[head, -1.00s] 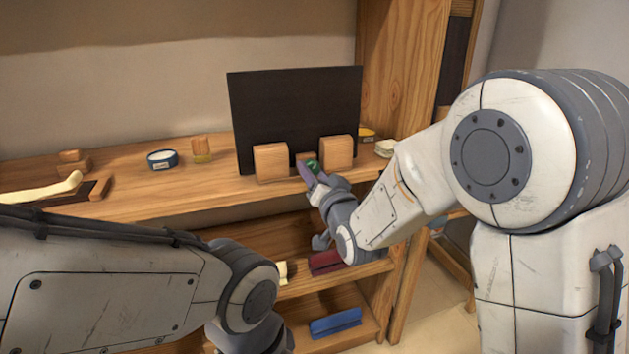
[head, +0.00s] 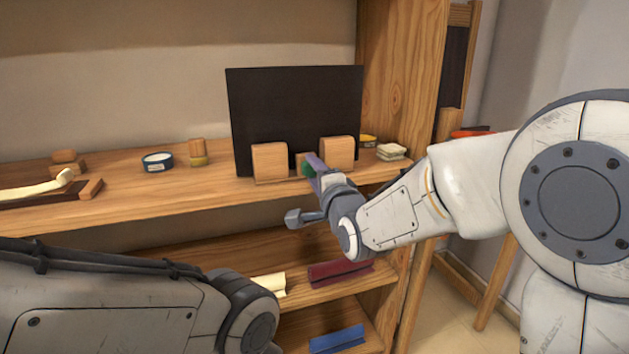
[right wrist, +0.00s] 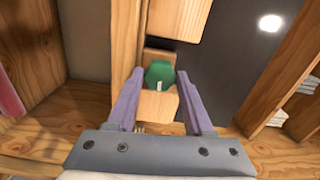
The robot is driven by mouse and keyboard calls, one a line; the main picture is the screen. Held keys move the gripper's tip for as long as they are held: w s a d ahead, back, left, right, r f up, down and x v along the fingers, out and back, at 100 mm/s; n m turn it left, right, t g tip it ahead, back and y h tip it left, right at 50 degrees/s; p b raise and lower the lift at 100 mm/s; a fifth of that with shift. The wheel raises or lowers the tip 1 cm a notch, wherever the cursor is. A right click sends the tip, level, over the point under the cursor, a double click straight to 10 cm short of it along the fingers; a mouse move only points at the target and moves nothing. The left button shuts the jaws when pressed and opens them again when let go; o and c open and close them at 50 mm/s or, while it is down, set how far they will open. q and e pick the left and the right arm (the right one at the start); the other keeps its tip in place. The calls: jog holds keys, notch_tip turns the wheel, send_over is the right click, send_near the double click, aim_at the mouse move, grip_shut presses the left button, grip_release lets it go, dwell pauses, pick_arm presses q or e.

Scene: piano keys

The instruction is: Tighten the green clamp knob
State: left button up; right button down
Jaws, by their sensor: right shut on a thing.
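The green clamp knob (head: 308,169) sits low between two wooden blocks in front of a black panel on the shelf. It also shows in the right wrist view (right wrist: 160,73), in front of a small wooden block. My right gripper (head: 314,162) has its purple fingers at the knob, one on each side of it, and is shut on it. In the right wrist view the fingertips (right wrist: 157,76) flank the knob. In the head view a finger partly covers the knob. My left arm comes in at the lower left; its gripper is out of view.
A blue tin (head: 157,162) and a small wooden piece (head: 197,153) stand left. A pale stack (head: 391,152) is right, near the shelf upright. Red (head: 340,271) and blue (head: 337,338) items lie below.

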jog(key=m+b, duration=0.3)
jog(key=m, duration=0.2)
jog(key=shift+f+m, duration=0.15)
jog(key=shift+m, duration=0.15)
jog(key=m+b, duration=0.2)
jog(key=m, duration=0.3)
jog(key=shift+b, duration=0.4)
jog(key=shift+m, duration=0.3)
jog(key=shift+c, duration=1.4)
grip_release()
jog(key=p+v, duration=0.1)
jog(key=v, duration=0.9)
jog(key=shift+s, duration=0.2)
